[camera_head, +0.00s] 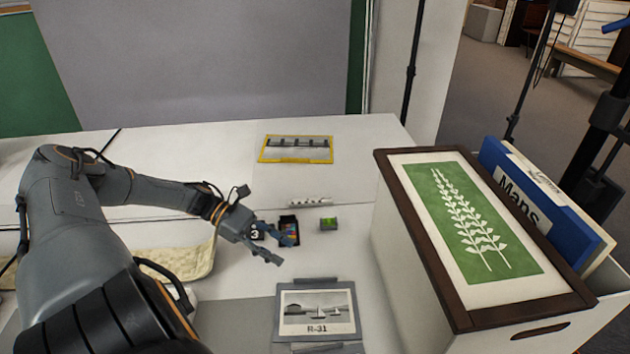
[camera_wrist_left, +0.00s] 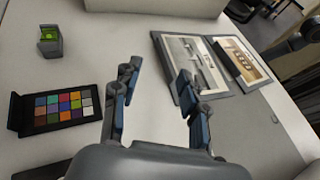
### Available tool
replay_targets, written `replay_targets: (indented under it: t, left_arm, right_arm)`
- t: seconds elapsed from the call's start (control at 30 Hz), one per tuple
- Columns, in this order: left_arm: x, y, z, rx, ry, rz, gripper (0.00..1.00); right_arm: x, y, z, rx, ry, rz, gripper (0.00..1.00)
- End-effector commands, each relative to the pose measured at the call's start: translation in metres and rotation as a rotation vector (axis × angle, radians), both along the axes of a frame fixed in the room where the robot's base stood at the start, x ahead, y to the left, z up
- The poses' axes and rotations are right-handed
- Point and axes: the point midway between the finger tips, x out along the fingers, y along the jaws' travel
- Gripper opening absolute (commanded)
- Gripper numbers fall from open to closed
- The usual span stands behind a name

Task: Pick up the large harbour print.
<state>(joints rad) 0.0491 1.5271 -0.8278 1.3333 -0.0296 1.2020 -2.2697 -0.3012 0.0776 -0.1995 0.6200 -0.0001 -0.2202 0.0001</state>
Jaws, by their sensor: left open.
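The large harbour print (camera_head: 317,308) lies on the table in a grey mount, showing sailboats and the label R-31. In the left wrist view the harbour print (camera_wrist_left: 193,62) is just right of the fingers, its near edge partly behind the right finger. My left gripper (camera_head: 279,250) is open and empty, above the table and beyond the print in the head view. It also shows in the left wrist view (camera_wrist_left: 158,77), with a clear gap between its fingers. My right gripper is not in view.
A colour chart (camera_wrist_left: 62,108) and a small green-topped block (camera_head: 328,223) lie near the gripper. A second mounted picture (camera_wrist_left: 240,60) adjoins the print. A yellow-framed strip (camera_head: 296,158) lies farther back. A dark-rimmed box (camera_head: 460,318) with a green leaf panel stands at right.

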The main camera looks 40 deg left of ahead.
Motion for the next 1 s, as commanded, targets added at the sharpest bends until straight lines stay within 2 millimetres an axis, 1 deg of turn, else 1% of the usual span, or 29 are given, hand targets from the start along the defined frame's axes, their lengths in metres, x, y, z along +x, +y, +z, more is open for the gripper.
replay_targets:
  t: [0.33,0.57,0.83,1.0]
  left_arm:
    - [0.021,-0.046,-0.019,-0.006,-0.002,-0.001,0.43]
    - [0.027,-0.061,-0.027,-0.003,-0.001,-0.001,0.43]
    - [0.038,-0.094,-0.043,-0.004,-0.003,-0.001,0.43]
    - [0.041,-0.101,-0.049,-0.001,0.0,0.0,0.43]
  right_arm:
    - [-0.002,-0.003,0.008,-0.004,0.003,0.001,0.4]
    - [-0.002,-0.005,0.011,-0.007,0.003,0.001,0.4]
    - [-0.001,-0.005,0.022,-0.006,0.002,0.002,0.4]
    - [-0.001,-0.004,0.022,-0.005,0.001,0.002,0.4]
